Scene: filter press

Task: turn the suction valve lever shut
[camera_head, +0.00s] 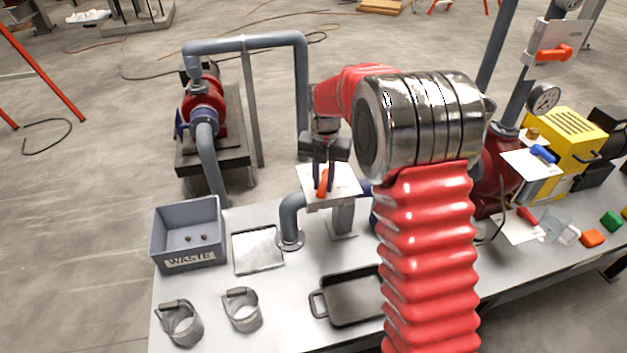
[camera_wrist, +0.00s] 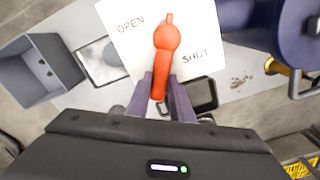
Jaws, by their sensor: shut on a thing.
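The orange valve lever (camera_head: 322,184) sits on a white plate (camera_head: 345,180) above the grey pipe at the bench's back. In the wrist view the lever (camera_wrist: 166,42) crosses the plate (camera_wrist: 205,55), which reads OPEN at upper left and SHUT at right. The lever's handle points down the picture, toward my gripper, and lies between the two words. My gripper (camera_wrist: 163,88) is shut on the handle's end, one finger on each side. In the head view my gripper (camera_head: 323,165) comes from above, and my arm hides part of the bench.
A blue lever (camera_head: 543,153) and another orange lever (camera_head: 553,53) stand at right. Pipework rises close behind my gripper.

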